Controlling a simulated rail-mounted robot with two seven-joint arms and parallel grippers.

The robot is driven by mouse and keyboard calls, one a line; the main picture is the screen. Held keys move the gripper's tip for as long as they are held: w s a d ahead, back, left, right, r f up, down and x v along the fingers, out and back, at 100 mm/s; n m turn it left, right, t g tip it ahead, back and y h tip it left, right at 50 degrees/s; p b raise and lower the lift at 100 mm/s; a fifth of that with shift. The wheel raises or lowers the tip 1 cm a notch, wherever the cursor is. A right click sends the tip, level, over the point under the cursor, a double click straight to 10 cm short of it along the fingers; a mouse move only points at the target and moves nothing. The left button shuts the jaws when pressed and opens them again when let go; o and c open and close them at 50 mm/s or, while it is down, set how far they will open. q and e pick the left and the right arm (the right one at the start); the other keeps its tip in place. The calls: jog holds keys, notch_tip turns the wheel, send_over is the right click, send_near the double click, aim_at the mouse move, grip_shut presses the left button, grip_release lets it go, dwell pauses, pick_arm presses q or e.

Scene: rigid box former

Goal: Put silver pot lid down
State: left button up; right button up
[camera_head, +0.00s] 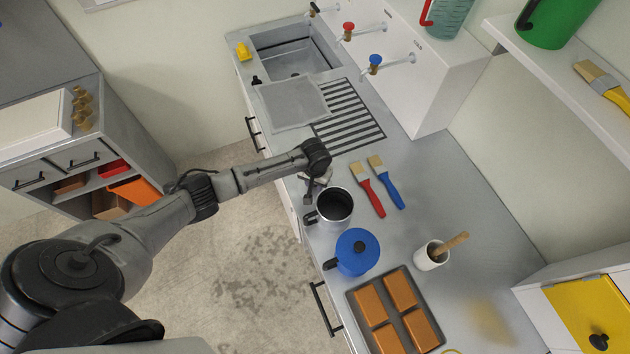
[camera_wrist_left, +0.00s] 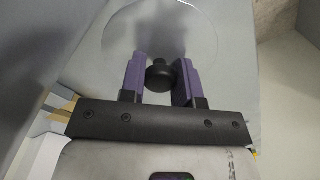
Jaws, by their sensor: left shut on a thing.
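The silver pot lid (camera_wrist_left: 192,42) shows in the left wrist view as a pale round disc with a black knob (camera_wrist_left: 158,76). My left gripper (camera_wrist_left: 159,78) has its two purple fingers on either side of the knob and is shut on it. In the head view, my left gripper (camera_head: 314,187) is over the counter's front edge, just behind the silver pot (camera_head: 325,218). The pot stands upright and open, with a dark inside. The lid cannot be made out clearly in the head view beneath the wrist. My right gripper is not in view.
A red brush (camera_head: 367,189) and a blue brush (camera_head: 386,183) lie right of the silver pot. A blue pot (camera_head: 356,260), a white cup (camera_head: 431,258) and a tray of brown blocks (camera_head: 391,331) stand nearer. A grey board (camera_head: 291,103) lies by the sink (camera_head: 293,63).

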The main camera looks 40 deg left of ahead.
pick_arm(q)
jog(key=o, duration=0.9)
notch_tip(320, 180, up, 12)
jog(key=shift+r+p, duration=0.15)
jog(key=shift+p, duration=0.5)
